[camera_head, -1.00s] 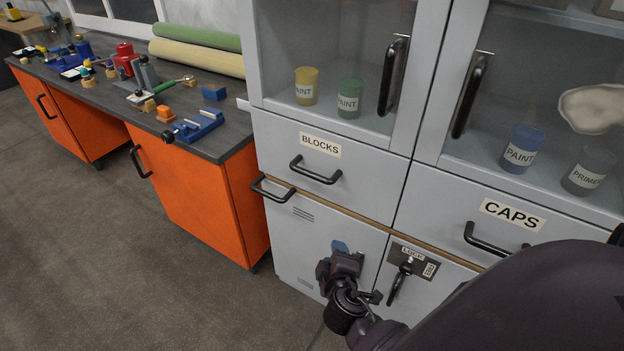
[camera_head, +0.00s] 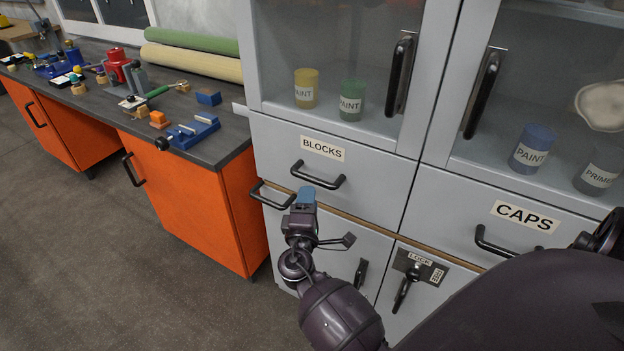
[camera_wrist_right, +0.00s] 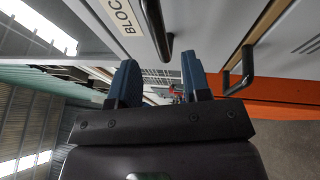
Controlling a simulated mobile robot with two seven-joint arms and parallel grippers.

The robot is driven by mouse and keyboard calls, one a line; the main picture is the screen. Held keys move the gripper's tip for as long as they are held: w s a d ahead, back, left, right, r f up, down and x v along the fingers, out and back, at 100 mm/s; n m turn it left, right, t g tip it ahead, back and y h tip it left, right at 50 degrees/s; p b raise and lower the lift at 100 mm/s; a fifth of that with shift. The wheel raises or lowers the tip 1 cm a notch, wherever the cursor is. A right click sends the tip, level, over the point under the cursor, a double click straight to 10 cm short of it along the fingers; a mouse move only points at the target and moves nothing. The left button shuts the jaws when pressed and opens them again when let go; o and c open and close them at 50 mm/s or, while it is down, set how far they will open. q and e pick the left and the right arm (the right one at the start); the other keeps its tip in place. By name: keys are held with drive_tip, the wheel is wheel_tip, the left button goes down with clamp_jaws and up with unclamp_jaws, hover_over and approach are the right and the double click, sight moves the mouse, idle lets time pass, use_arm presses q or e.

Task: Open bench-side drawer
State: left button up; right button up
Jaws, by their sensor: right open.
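The drawer labelled BLOCKS (camera_head: 270,138) is in the cabinet half beside the bench, and its front is flush, so it looks shut. Its black bar handle (camera_head: 318,178) also shows in the right wrist view (camera_wrist_right: 157,28). My right gripper (camera_head: 306,193) has blue fingertips and stands just below and in front of this handle in the head view. In the wrist view its fingers (camera_wrist_right: 160,80) are apart with nothing between them, and the handle is beyond the tips, not between them. My left gripper is in neither current view.
A second black handle (camera_head: 272,197) sits lower left, close to my right gripper, and also shows in the wrist view (camera_wrist_right: 240,70). The CAPS drawer (camera_head: 460,190) and a lock plate (camera_head: 420,267) are to the right. The orange workbench (camera_head: 190,200) stands left.

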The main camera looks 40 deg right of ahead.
sight(311, 182)
drive_tip(key=shift+x, duration=3.15)
drive_tip(key=shift+c, duration=0.2)
clamp_jaws()
